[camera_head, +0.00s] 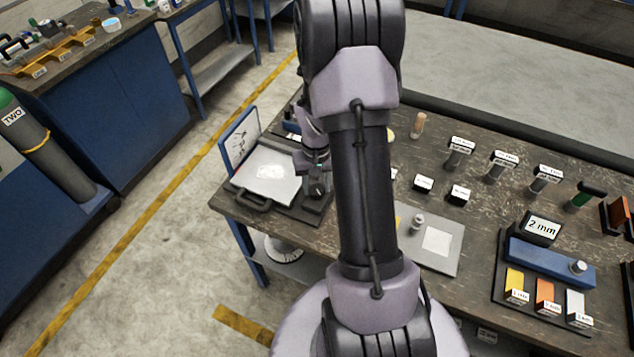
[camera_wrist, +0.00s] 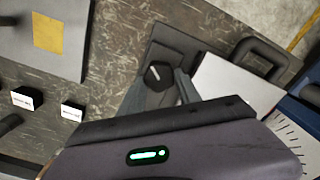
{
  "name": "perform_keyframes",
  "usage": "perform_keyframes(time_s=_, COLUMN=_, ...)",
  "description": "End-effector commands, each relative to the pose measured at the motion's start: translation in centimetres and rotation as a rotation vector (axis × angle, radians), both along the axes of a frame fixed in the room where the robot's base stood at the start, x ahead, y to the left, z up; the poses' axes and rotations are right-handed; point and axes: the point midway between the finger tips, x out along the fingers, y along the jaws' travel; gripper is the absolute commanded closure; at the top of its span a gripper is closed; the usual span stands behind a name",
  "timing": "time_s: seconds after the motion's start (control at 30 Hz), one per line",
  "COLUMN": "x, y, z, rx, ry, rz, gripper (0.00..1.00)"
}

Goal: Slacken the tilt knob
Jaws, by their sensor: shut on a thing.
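The tilt knob (camera_head: 317,188) is dark with a white pointer mark, on a dark base at the right of a pale tilting plate (camera_head: 262,175). In the wrist view the knob (camera_wrist: 156,72) lies at the tips of my fingers. My gripper (camera_head: 312,167) reaches down over it and is shut on it; in the wrist view my gripper (camera_wrist: 163,84) has a finger on either side. The plate has a dark handle (camera_head: 249,200) at its front, which also shows in the wrist view (camera_wrist: 262,58). My arm hides part of the bench.
A blue-edged scale board (camera_head: 238,138) stands behind the plate. Right of my arm are a grey sheet (camera_head: 455,255), small labelled blocks (camera_head: 423,184), several upright posts and a blue block with a 2 mm sign (camera_head: 541,227). The bench's front edge is close to the knob.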

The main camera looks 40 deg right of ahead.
Motion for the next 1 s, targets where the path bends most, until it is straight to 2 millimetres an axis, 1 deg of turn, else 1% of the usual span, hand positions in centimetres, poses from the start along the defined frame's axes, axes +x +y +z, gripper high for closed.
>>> perform_keyframes(time_s=0.2, x=0.06, y=0.07, z=0.15, rx=0.000, ry=0.000, rz=0.189, gripper=1.00)
perform_keyframes(time_s=0.5, x=0.09, y=0.14, z=0.09, rx=-0.001, ry=0.000, rz=0.392, gripper=1.00)
perform_keyframes(time_s=0.7, x=0.10, y=0.17, z=0.07, rx=-0.001, ry=0.000, rz=0.471, gripper=1.00)
perform_keyframes(time_s=1.0, x=0.11, y=0.19, z=0.04, rx=-0.001, ry=0.000, rz=0.515, gripper=1.00)
